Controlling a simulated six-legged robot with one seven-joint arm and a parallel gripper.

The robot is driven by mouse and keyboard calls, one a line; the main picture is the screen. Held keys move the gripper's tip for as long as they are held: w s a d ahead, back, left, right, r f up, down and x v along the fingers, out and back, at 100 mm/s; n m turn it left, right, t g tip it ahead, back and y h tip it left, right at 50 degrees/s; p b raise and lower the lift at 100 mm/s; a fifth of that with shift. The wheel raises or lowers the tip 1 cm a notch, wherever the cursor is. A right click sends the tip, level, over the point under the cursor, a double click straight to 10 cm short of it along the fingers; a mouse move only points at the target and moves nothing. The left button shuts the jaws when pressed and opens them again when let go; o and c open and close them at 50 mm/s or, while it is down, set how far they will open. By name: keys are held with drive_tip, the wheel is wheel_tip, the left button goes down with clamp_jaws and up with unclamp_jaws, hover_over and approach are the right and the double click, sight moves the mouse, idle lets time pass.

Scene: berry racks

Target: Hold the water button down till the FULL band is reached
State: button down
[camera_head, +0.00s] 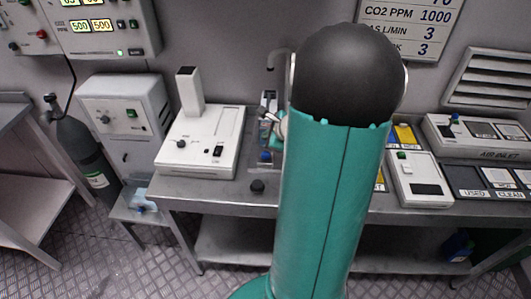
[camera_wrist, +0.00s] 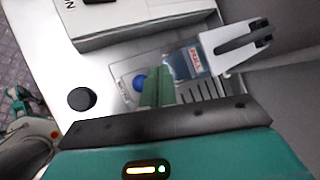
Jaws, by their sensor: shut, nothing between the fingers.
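The blue water button (camera_wrist: 140,84) sits on a pale plate in the wrist view, partly hidden behind my fingers. It also shows low on the water station in the head view (camera_head: 265,156). My gripper (camera_wrist: 158,73) is shut and empty, its green fingers together right beside or over the button. I cannot tell whether they touch or press it. A clear, bluish container (camera_wrist: 182,65) stands just beyond the fingers, with a FULL band (camera_wrist: 196,60) in red letters on it. The water level is too unclear to read. In the head view my arm hides most of the gripper.
A grey spout-like fitting (camera_wrist: 235,47) with a dark fork reaches over the container. A black knob (camera_wrist: 82,98) stands at the bench's front edge. A white instrument (camera_head: 200,142) is left of the station, and a white box (camera_head: 418,180) is to the right.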

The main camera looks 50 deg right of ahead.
sight(268, 155)
drive_tip(key=shift+f, duration=2.3)
drive_tip(key=shift+f, duration=0.4)
drive_tip(key=shift+f, duration=0.5)
idle(0.8)
drive_tip(key=shift+r, duration=0.1)
idle(1.1)
drive_tip(key=shift+r, duration=0.85)
drive_tip(key=shift+r, duration=2.5)
